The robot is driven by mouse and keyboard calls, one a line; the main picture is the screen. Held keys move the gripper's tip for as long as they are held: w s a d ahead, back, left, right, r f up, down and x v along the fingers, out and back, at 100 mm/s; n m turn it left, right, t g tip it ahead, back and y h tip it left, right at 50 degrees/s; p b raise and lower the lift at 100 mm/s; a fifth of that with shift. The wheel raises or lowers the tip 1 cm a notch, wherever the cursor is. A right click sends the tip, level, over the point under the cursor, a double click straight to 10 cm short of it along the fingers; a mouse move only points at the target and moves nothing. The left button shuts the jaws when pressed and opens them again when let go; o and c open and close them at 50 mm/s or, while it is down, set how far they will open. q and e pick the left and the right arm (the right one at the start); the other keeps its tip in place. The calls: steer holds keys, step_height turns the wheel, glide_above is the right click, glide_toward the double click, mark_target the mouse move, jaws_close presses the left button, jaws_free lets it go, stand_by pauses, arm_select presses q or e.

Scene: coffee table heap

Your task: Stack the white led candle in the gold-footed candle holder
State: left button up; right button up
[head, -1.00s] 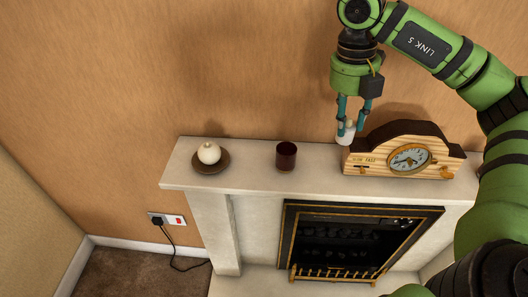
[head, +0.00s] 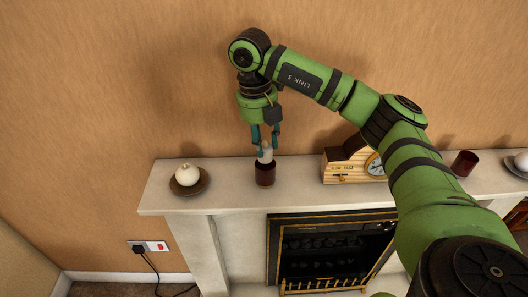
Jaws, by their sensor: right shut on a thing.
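The white led candle (head: 265,154) is upright between the fingers of my right gripper (head: 265,143), which is shut on it. A dark red cup-shaped candle holder (head: 265,175) stands on the mantel directly below. The candle's lower end is at the holder's mouth; I cannot tell how far inside it is. No gold foot can be made out on either holder at this size. My left gripper is not in view.
The pale mantel shelf (head: 225,195) carries a round white vase-like object (head: 188,172) on a brown dish (head: 203,183) at the left. A wooden clock (head: 340,167) stands to the right, partly covered by my arm. A white object (head: 521,162) is at the far right.

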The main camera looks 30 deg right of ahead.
mark_target(263, 147)
step_height(263, 147, down, 3)
steer(key=shift+f+p, duration=0.2)
steer(key=shift+p, duration=0.45)
steer(key=shift+f, duration=0.2)
steer(key=shift+f, duration=0.1)
steer(key=shift+f+b, duration=0.4)
steer(key=shift+b, duration=0.05)
steer(key=o, duration=1.2)
steer(key=shift+r, duration=0.1)
steer(key=shift+c, duration=0.2)
steer(key=shift+r, duration=0.1)
